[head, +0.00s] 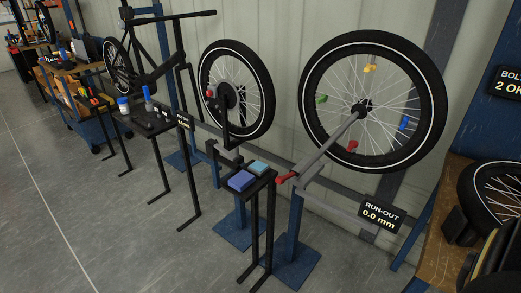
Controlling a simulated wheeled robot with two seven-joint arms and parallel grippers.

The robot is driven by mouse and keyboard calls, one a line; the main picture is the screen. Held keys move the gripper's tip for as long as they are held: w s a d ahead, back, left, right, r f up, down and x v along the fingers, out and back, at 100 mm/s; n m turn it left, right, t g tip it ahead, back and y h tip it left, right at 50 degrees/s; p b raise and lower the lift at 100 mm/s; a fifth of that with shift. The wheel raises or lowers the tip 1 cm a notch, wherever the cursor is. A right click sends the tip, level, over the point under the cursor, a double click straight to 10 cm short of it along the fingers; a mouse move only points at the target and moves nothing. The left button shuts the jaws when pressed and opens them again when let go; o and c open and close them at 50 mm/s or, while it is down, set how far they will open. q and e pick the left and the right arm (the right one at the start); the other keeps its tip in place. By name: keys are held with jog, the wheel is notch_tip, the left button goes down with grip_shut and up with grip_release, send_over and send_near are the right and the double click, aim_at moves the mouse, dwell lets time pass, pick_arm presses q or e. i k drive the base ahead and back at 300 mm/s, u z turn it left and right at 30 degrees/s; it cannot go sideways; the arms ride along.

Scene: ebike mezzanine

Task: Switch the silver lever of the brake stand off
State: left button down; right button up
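A stand with a smaller black-tyred wheel (262,119) is in the middle of the head view. It has a dark disc at the hub and a small red and grey part (211,92) to the left of it. I take this to be the brake stand, but no label confirms it. I cannot clearly make out a silver lever on it, or its position. A long grey bar (328,141) with a red end (286,179) shows at the larger wheel (436,84) on the right. Neither of my grippers is in view.
A narrow stand with blue pads (242,180) stands in front of the wheels. A RUN-OUT sign (379,214) reads 0.0 mm. A wooden bench (440,245) is at right. A bike frame (157,72) and small black table (147,124) are left. Floor at lower left is clear.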

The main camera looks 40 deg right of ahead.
aim_at(232, 157)
jog(key=z, duration=0.65)
jog(key=i, duration=0.55)
jog(key=z, duration=0.55)
